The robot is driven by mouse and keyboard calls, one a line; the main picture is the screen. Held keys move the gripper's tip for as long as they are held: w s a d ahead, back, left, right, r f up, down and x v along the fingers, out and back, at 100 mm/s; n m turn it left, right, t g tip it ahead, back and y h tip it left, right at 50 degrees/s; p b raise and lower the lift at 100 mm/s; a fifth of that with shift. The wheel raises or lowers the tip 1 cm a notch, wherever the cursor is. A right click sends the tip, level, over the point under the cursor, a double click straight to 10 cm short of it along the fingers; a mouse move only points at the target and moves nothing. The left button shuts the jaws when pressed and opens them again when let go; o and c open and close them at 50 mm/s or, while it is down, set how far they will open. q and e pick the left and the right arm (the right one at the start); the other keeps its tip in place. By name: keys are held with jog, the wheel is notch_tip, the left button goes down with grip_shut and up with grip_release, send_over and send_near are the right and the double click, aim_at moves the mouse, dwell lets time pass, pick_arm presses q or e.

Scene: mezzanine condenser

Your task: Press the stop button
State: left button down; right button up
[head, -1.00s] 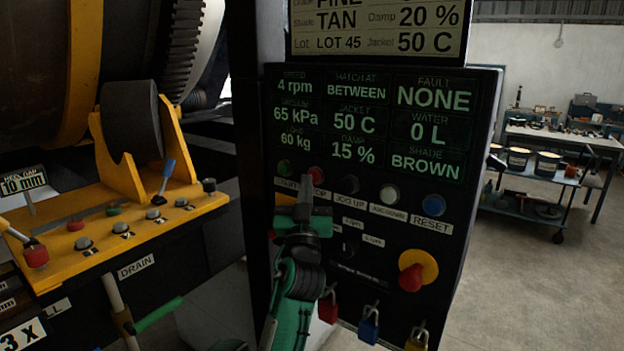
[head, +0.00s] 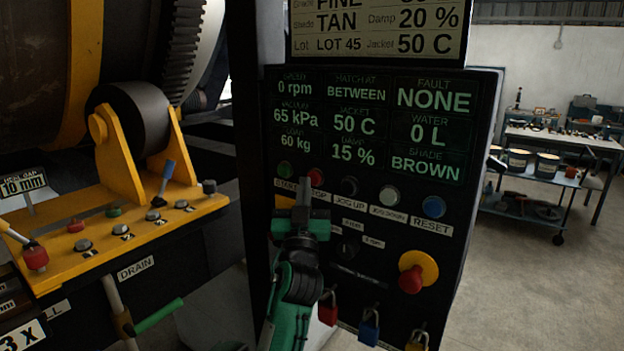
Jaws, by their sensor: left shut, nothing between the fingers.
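The stop button (head: 316,178) is a red round button in the button row of the black control panel (head: 462,85), between the green start button (head: 284,169) and the dark jog up button (head: 349,186). My left gripper (head: 305,184) is shut and empty. Its tip is just left of the stop button in the picture and partly covers the labels there. I cannot tell whether the tip touches the panel. The display reads 0 rpm and fault NONE. My right gripper is not in view.
A red emergency knob on a yellow collar (head: 428,257) sits lower right on the panel. Padlocks (head: 369,326) hang along its bottom edge. A yellow machine frame (head: 130,235) with a roller and levers stands left. A bench and a cart with cans (head: 517,159) stand far right.

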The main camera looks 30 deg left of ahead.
pick_arm(q)
jog(key=shift+s, duration=0.3)
jog(key=s, duration=0.3)
jog(key=s+p, duration=0.1)
jog(key=s, duration=0.1)
jog(key=shift+a, duration=0.25)
dwell(0.5)
